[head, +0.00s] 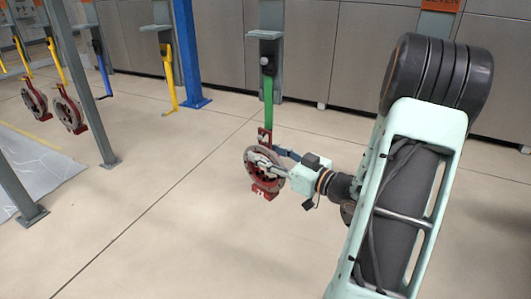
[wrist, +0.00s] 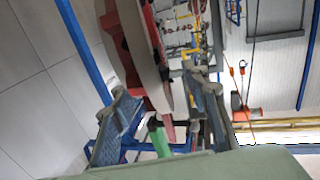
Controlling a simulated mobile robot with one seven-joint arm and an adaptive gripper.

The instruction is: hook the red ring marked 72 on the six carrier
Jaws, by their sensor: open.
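A red ring with a grey disc face (head: 265,170) is at the lower end of a green hook (head: 268,100) on a grey carrier (head: 271,20). Its upper red tab meets the hook's lower end; I cannot tell for sure that it hangs there. My gripper (head: 264,160) is at the ring from the right. In the wrist view the open fingers stand on both sides of the ring's edge (wrist: 152,70), with the green hook (wrist: 158,138) between them. The carrier's number is out of view.
Two similar red rings (head: 35,100) (head: 69,111) hang on yellow hooks at the left. An empty yellow hook (head: 169,80) and a blue hook (head: 102,70) hang farther back. A blue post (head: 188,55) and grey posts (head: 82,80) stand left. The floor between is clear.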

